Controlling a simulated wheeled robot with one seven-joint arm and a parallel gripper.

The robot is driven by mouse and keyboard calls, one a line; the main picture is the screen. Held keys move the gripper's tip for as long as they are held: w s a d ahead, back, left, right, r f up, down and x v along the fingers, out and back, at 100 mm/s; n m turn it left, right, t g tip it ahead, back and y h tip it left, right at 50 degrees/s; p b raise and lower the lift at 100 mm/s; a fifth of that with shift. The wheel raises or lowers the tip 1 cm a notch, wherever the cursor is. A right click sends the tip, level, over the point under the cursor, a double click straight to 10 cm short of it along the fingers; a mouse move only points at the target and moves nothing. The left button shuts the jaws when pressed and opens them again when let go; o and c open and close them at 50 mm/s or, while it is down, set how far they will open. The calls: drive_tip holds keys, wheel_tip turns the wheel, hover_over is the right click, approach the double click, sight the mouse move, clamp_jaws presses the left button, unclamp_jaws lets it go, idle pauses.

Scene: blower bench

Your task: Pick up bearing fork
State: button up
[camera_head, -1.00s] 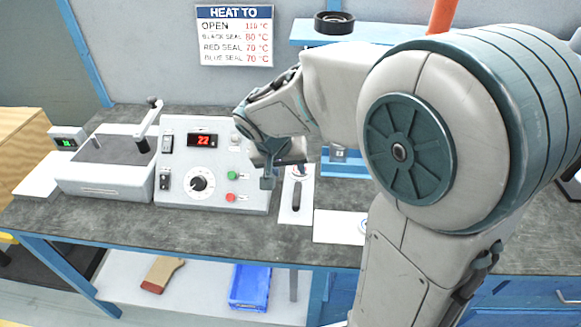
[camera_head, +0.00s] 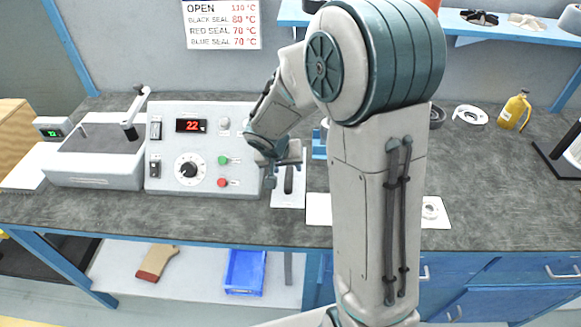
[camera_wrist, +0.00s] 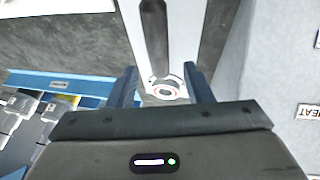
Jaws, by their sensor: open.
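The bearing fork (camera_wrist: 155,35) lies on a narrow white plate; its dark handle runs away from my gripper in the wrist view. Its pale forked end sits by a small round mark with a red ring, between my fingertips in that view. In the head view its dark handle (camera_head: 288,181) shows on the plate, right of the control box. My gripper (camera_wrist: 163,88) is open, with one finger on each side of the fork end and no visible contact. In the head view my gripper (camera_head: 281,168) hangs over the plate's back part and hides the fork end.
The control box (camera_head: 202,150) reading 22 stands close left of my gripper. A blue stand (camera_head: 319,145) is just right, partly hidden by my arm. A white card (camera_head: 318,208) lies front right. A yellow bottle (camera_head: 514,110) stands far right. The bench front is clear.

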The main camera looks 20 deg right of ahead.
drive_tip(key=shift+x, duration=1.3)
clamp_jaws()
drive_tip(key=shift+r, duration=0.1)
drive_tip(key=shift+r, duration=0.1)
drive_tip(key=shift+r, duration=0.5)
wheel_tip(320, 180, up, 3)
drive_tip(key=shift+w+r, duration=0.1)
drive_tip(key=s+d+r+p, duration=0.1)
drive_tip(key=s+d+r, duration=0.5)
drive_tip(key=s, duration=0.3)
drive_tip(key=shift+s+d+r, duration=0.3)
drive_tip(key=shift+s+d, duration=0.1)
